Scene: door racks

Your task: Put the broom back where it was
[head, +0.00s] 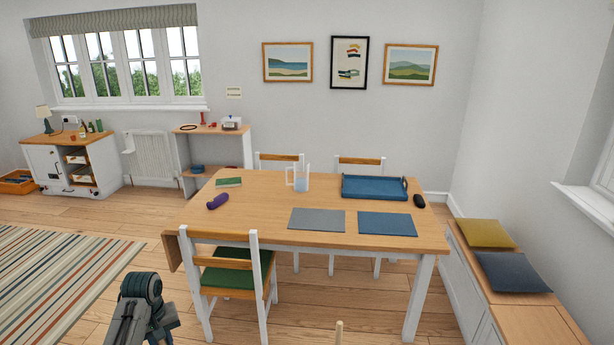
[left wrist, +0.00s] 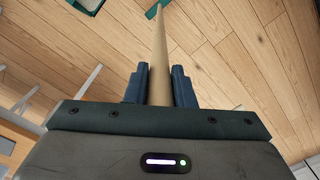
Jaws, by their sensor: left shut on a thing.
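My left gripper (left wrist: 158,75) is shut on a long, round, pale wooden handle, which I take to be the broom (left wrist: 160,42). The handle stands between the two dark blue-grey fingers and runs away from the camera, over the wood floor. A short pale wooden stick end (head: 339,333) shows at the bottom edge of the head view; it looks like part of the same handle. I cannot make out the bristle end. In the head view the left gripper itself is not visible, only a part of my arm at lower left. My right gripper is in neither view.
A wooden table (head: 260,205) with white legs stands ahead, with a green-seated chair (head: 226,262) at its near side. A bench with cushions (head: 485,233) runs along the right. A low shelf (head: 215,160) and a white cabinet (head: 75,168) stand at the back left. Floor left of the chair is open.

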